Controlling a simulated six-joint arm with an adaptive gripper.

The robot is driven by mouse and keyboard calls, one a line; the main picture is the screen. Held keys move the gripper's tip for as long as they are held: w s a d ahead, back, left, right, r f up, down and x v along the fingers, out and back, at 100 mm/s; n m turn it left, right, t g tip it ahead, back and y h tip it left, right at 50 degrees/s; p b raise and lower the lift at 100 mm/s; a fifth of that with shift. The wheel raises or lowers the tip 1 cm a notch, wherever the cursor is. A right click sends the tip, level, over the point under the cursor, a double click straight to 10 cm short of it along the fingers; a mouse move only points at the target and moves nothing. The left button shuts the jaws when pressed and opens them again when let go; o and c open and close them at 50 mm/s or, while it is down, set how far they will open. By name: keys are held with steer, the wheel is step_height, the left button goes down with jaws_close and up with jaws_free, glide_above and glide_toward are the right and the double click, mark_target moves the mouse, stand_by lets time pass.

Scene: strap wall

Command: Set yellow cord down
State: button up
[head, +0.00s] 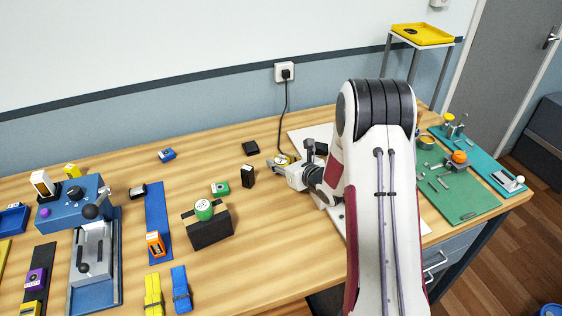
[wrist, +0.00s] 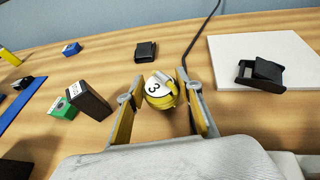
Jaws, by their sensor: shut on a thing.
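The yellow cord (wrist: 158,92) is a small coiled roll with a white label marked 3. It sits between the two fingers of my gripper (wrist: 156,88), near their tips, in the wrist view. In the head view my gripper (head: 283,167) is low over the wooden table, left of the white board, and the yellow cord (head: 282,160) shows only as a small patch there. My gripper is shut on the cord. I cannot tell whether the cord touches the table.
A black buckle (wrist: 262,72) lies on the white board (wrist: 285,50) to the right. Another black buckle (wrist: 146,51) lies behind the cord. A black block (wrist: 90,100) and a green block (wrist: 62,108) stand to the left. A black cable (wrist: 205,30) runs down behind the gripper.

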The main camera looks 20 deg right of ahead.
steer(key=shift+f, duration=0.75)
stand_by(0.3)
steer(key=o, duration=1.1)
steer(key=shift+d, duration=0.1)
steer(key=shift+s+d+r, duration=0.1)
steer(key=shift+r, duration=0.65)
steer(key=v, duration=1.1)
steer(key=shift+s, duration=0.35)
steer(key=shift+r, duration=0.15)
